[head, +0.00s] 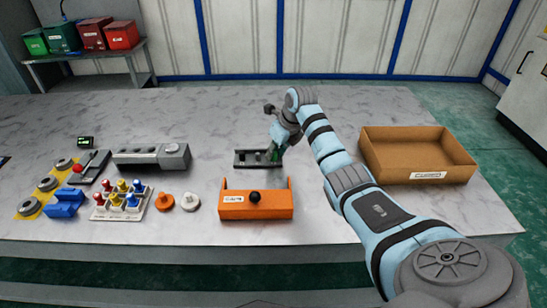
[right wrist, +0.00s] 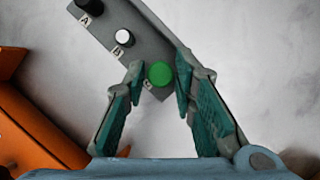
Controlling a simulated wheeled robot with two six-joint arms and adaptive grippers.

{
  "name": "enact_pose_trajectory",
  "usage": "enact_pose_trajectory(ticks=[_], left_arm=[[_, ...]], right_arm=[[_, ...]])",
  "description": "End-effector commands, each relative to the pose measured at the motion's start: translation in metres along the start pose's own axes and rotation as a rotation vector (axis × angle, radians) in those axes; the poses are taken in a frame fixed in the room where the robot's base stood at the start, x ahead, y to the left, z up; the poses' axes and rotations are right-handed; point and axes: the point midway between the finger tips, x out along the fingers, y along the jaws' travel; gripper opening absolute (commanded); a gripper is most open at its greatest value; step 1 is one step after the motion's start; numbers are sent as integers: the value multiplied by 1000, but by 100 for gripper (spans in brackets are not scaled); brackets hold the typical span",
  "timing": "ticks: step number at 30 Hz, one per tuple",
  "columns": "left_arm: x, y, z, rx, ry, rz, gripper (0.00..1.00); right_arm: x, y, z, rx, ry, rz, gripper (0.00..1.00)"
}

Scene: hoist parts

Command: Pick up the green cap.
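The green cap (right wrist: 160,74) is round and sits at the end of a grey block (right wrist: 143,32), beside a partly hidden letter label. My right gripper (right wrist: 158,78) is open, with one finger on each side of the cap. Narrow gaps seem to show between cap and fingers; contact is hard to judge. In the head view my right gripper (head: 277,148) is over the right end of the grey block (head: 243,163), largely hiding the cap there. My left gripper is not in view.
On the same block are a black cap (right wrist: 90,6) by label A and a white cap (right wrist: 124,38) by label B. An orange holder (head: 232,210) stands in front. A cardboard box (head: 388,160) is at right. Several other parts lie at left.

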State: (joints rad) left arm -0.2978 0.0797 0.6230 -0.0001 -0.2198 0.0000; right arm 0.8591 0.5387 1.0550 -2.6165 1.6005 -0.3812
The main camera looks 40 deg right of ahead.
Motion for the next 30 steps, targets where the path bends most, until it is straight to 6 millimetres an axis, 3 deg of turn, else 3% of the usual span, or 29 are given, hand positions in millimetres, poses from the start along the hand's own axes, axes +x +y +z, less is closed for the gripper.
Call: enact_pose_trajectory(ticks=[4,7,20,26,30], left_arm=[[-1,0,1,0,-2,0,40],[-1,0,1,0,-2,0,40],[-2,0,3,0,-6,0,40],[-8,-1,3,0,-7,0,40],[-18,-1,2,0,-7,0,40]], right_arm=[[-1,0,0,0,-1,-1,25],[-1,0,0,1,-1,0,10],[-4,-1,1,1,-1,0,10],[-31,-1,13,1,-4,-1,10],[-75,-1,32,1,-6,-1,10]])
